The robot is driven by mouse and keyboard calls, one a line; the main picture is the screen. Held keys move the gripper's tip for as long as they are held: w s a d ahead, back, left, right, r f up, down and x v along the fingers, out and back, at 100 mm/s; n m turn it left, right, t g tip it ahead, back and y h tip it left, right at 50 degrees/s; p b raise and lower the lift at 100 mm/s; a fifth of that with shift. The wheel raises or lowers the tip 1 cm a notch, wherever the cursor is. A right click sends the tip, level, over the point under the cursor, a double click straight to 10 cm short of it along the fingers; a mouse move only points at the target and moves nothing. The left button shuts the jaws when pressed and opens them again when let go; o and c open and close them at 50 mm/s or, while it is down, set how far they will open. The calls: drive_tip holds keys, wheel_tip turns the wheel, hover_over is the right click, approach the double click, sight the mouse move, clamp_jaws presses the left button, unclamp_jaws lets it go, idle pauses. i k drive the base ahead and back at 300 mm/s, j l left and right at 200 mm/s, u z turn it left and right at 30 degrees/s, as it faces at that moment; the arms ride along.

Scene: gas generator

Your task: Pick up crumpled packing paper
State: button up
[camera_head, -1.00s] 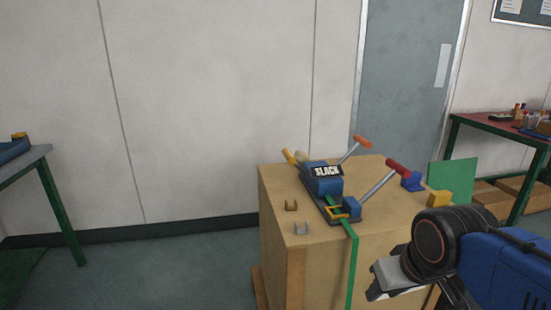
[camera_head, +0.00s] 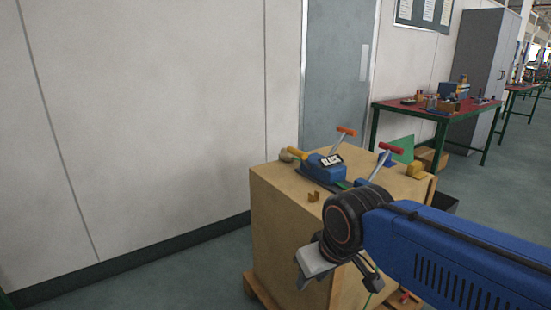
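I cannot clearly make out any crumpled packing paper. My arm hides part of the box's front and right side.
A red-topped workbench (camera_head: 470,108) and grey cabinet (camera_head: 483,60) stand at the back right. Floor is clear left of the box and at the right.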

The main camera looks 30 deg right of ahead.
sight(285, 156)
drive_tip(key=i+j, duration=0.2)
drive_tip(key=j, duration=0.2)
drive_tip(key=i+j+z, duration=0.15)
drive_tip(key=j, duration=0.2)
drive_tip(key=i+j+z, duration=0.3)
drive_tip(key=i+j, duration=0.45)
drive_tip(key=i+j+z, duration=0.3)
drive_tip(key=i+j, duration=0.5)
drive_tip(key=j, duration=0.15)
